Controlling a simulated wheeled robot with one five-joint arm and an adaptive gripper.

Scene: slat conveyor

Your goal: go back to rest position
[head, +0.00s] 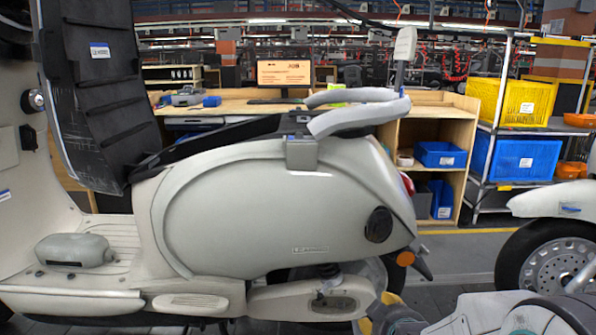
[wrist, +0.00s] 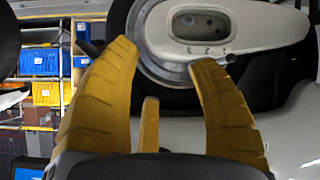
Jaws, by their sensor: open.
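A cream scooter (head: 270,220) stands side-on across the head view. In the wrist view, its engine cover (wrist: 208,24) and dark rear wheel lie beyond the fingertips. I cannot tell whether the right fingertip touches the scooter.
A second scooter's wheel (head: 553,262) stands at the right. Behind are a wooden workbench (head: 240,108) with a monitor (head: 284,73), and a shelf rack with a yellow crate (head: 512,102) and a blue crate (head: 515,157). Floor shows between the scooters.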

